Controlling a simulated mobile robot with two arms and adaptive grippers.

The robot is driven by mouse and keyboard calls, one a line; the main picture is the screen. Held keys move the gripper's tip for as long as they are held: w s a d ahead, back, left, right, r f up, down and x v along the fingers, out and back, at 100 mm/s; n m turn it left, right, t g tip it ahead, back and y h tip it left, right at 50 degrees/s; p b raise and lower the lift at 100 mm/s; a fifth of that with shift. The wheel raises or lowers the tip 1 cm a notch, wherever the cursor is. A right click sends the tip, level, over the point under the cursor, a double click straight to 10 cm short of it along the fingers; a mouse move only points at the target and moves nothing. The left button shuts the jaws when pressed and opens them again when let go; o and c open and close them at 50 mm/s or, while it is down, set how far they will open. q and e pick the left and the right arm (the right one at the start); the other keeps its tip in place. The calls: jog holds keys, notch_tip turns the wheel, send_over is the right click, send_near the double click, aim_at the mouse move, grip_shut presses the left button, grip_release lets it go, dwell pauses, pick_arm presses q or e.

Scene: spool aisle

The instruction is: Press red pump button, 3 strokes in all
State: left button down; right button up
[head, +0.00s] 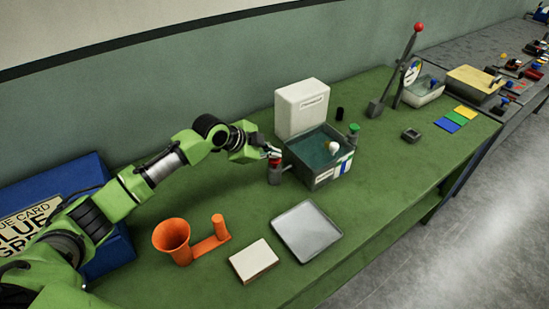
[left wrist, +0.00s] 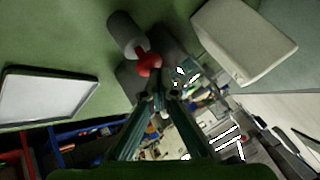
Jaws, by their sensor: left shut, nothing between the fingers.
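The red pump button (head: 274,163) tops a small grey cylinder-shaped pump (head: 274,177) at the left side of a grey water tank (head: 308,173). The red button also shows in the left wrist view (left wrist: 149,65), just beyond my fingertips, with the grey pump body (left wrist: 126,34) behind it. My left gripper (head: 274,151) is shut and empty, its fingertips right at the top of the red button. I cannot tell whether they touch it. The closed fingers also show in the left wrist view (left wrist: 164,96). A pale float (head: 332,147) sits in the tank. My right gripper is out of view.
A green-topped pump (head: 353,131) stands at the tank's far right. A white container (head: 302,108) stands behind the tank. A grey tray (head: 306,231), a cream block (head: 253,261) and an orange funnel piece (head: 172,238) lie in front. A red-knobbed lever (head: 405,65) stands farther right.

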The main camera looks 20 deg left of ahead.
aim_at(273, 160)
pick_arm(q)
jog(key=shift+f, duration=0.4)
jog(key=shift+s+f+b, duration=0.1)
jog(key=shift+f+b, duration=0.2)
jog(key=shift+f, duration=0.25)
dwell(0.4)
jog(key=shift+r, duration=0.15)
jog(key=shift+r+p, duration=0.8)
jog(key=shift+p, duration=0.05)
jog(key=shift+r, duration=0.1)
notch_tip(273, 160, up, 6)
jog(key=p, duration=0.5)
dwell(0.5)
